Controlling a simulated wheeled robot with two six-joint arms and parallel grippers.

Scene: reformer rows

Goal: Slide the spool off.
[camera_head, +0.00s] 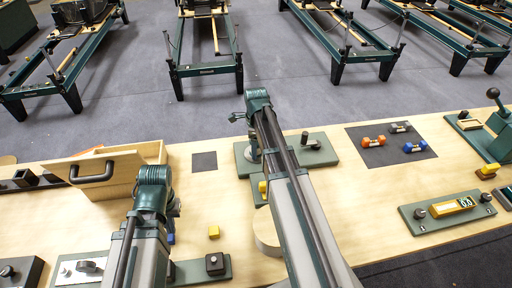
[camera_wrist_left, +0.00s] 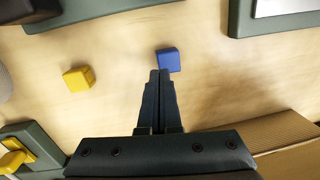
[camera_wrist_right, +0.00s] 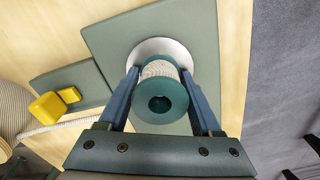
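The spool (camera_wrist_right: 163,95) is a dark teal cylinder with pale cord wound on it. In the right wrist view it stands over a white round disc (camera_wrist_right: 150,47) on a grey-green plate (camera_wrist_right: 110,40). My right gripper (camera_wrist_right: 160,72) is open, with one finger on each side of the spool and seemingly narrow gaps. In the head view my right gripper (camera_head: 250,140) is over the same plate (camera_head: 325,155), and the spool is hard to make out there. My left gripper (camera_wrist_left: 159,72) is shut and empty, its tips close to a blue block (camera_wrist_left: 167,60) on the table.
A yellow block (camera_wrist_left: 78,79) lies near my left gripper. A yellow piece (camera_wrist_right: 52,103) on a small plate and a pale cord lie beside the spool's plate. A wooden box with a black handle (camera_head: 92,174) stands at the left. Dumbbells on a dark mat (camera_head: 362,134) are further right.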

